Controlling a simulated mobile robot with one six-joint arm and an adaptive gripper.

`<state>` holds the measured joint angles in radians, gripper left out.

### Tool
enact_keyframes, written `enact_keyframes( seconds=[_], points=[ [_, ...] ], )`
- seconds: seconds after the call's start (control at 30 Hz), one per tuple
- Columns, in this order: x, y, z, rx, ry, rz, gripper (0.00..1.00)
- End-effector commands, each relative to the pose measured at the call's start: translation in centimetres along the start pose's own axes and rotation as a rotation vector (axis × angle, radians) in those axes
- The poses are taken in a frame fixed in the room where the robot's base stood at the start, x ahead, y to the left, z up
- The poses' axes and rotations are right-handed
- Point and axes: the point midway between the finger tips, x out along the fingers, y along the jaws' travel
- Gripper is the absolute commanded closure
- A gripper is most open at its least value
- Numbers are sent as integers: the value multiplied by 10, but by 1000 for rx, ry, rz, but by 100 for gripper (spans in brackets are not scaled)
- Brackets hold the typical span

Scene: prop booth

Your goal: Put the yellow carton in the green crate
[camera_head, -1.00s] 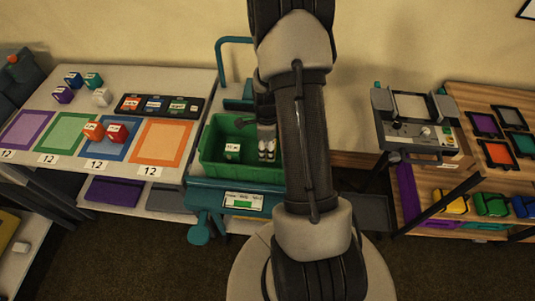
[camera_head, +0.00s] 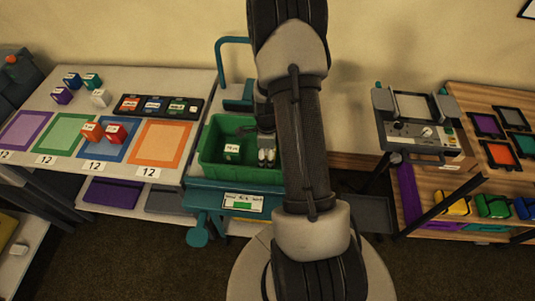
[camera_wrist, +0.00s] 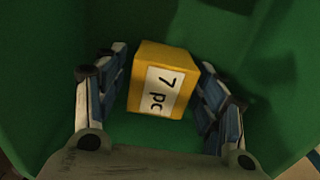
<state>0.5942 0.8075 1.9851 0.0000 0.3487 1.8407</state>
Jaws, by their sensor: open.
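The yellow carton (camera_wrist: 160,85) sits inside the green crate in the wrist view, with a white label reading "7 pc". My gripper (camera_wrist: 164,60) is open, with one finger on each side of the carton. Whether the fingers touch it I cannot tell. The green crate (camera_head: 210,135) stands on a teal stand in the head view, and its green wall (camera_wrist: 50,60) surrounds the carton in the wrist view. My gripper (camera_head: 267,156) reaches down into the right part of the crate. The yellow carton is hidden in the head view.
A small green box (camera_head: 232,151) with a white label lies in the crate's left part. A table (camera_head: 190,85) with coloured squares and small boxes stands left. A device (camera_head: 418,120) and a wooden shelf (camera_head: 465,110) stand right.

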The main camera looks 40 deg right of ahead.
Motion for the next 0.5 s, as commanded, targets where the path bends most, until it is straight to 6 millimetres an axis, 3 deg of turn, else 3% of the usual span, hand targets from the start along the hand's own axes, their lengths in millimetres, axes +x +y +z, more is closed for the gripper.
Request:
enact_keyframes(
  seconds=[0.3, 0.5],
  points=[
    [-5, 0, 0, 0, 0, 0, 35],
    [-38, -1, 0, 0, -1, -3, 35]
  ],
)
